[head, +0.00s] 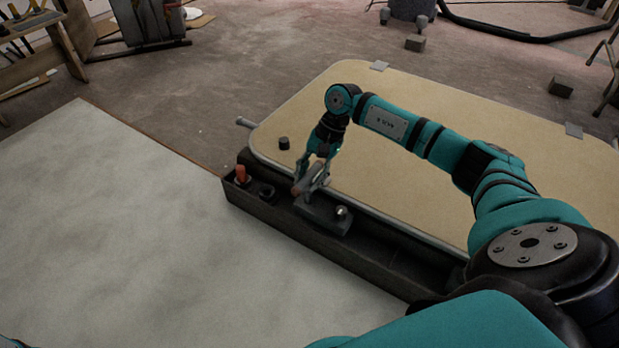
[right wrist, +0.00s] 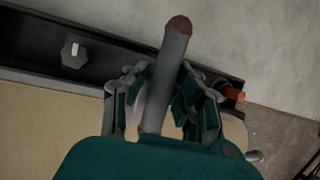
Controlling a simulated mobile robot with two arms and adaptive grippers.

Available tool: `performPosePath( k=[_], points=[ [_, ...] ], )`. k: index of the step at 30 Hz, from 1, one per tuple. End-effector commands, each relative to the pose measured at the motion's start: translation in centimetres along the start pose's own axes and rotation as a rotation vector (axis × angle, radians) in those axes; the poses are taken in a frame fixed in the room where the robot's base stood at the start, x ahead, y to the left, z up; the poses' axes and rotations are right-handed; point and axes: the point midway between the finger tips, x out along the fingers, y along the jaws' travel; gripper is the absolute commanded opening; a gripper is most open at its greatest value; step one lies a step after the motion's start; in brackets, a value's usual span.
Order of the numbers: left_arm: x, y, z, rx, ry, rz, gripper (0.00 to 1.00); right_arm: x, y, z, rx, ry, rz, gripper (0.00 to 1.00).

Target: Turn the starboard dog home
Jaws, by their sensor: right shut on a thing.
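My right gripper (head: 312,182) is low over the dark tray along the near edge of the tan hatch panel (head: 400,150). It is shut on a grey bar (right wrist: 172,75) with a brown rounded end, which stands out between the fingers in the right wrist view. The fingers hide the bar's lower end, so I cannot tell if it is attached to anything. A grey stub (head: 244,122) sticks out at the panel's far left corner, and a small dark knob (head: 284,143) is on the panel near it. I cannot tell which part is the starboard dog. My left gripper is not visible.
The dark tray (head: 375,243) holds an orange-topped item (head: 242,174), a dark ring-like piece (head: 267,191) and a grey block (head: 323,213) with a shiny knob. A pale flat surface (head: 140,220) lies clear at left. Small dark blocks (head: 415,43) lie on the floor beyond.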

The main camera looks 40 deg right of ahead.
Motion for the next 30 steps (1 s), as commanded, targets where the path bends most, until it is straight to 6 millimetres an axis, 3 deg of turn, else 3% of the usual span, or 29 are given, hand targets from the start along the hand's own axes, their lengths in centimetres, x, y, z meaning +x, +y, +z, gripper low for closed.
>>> performPosePath(
  k=[1,11,12,16,25,30],
  points=[
    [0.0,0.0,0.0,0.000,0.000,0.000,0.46,-0.4,-0.7,-0.1,-0.008,0.007,-0.023,0.00],
    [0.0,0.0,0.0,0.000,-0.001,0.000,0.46,-0.4,-0.7,0.0,-0.010,0.005,-0.023,0.00],
    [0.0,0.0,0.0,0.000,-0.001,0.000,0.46,-0.4,-0.7,0.0,-0.010,0.005,-0.022,0.31],
    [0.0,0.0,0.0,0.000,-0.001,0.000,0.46,-0.3,-0.6,0.0,-0.009,0.003,-0.019,0.46],
    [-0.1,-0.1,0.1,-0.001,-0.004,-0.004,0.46,-0.4,-0.4,0.0,-0.006,0.001,-0.011,0.46],
    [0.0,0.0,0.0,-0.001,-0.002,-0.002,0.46,-2.6,-0.4,-0.1,-0.006,0.004,-0.013,0.46]
  ],
)
